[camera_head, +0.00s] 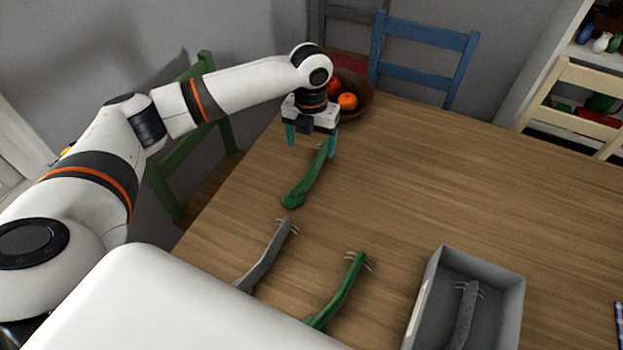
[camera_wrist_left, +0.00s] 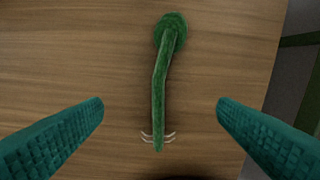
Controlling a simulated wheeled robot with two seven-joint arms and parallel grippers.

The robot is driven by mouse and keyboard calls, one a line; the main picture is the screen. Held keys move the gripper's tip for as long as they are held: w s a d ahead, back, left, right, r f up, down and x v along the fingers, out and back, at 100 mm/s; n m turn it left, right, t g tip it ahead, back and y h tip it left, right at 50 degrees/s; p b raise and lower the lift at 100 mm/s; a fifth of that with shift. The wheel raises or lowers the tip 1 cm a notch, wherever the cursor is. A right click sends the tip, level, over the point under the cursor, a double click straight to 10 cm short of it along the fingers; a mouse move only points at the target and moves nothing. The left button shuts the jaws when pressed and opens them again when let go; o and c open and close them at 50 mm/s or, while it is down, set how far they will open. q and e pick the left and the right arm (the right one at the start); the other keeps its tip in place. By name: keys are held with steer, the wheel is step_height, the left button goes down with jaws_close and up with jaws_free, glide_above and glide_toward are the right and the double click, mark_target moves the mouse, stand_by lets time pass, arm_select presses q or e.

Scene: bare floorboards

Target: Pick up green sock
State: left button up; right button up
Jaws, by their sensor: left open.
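A green sock (camera_head: 308,180) lies on the wooden table under my left gripper. My left gripper (camera_head: 311,148) is open and points down above the sock's far end. In the left wrist view its two teal fingers (camera_wrist_left: 160,108) are on either side of the sock, apart from it. A second green sock (camera_head: 340,290) lies nearer on the table, partly hidden by my white body. My right gripper is not in view.
A grey sock (camera_head: 266,258) lies left of the nearer green sock. A grey box (camera_head: 513,305) holds another grey sock (camera_head: 465,318). A fruit bowl (camera_head: 357,103) stands just behind my left gripper.

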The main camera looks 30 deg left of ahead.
arm_select(q)
glide_above(313, 172)
steer(key=f, duration=0.4)
steer(key=shift+s+a+f, duration=0.1)
steer(key=shift+s+f, duration=0.15)
steer(key=shift+s, duration=0.15)
steer(key=shift+w+f+p, duration=0.2)
steer(key=shift+f, duration=1.35)
steer(key=shift+w+f+p, duration=0.15)
steer(key=shift+f+p, duration=0.05)
steer(key=shift+f, duration=1.35)
steer(key=shift+c, duration=0.2)
steer(key=c, duration=1)
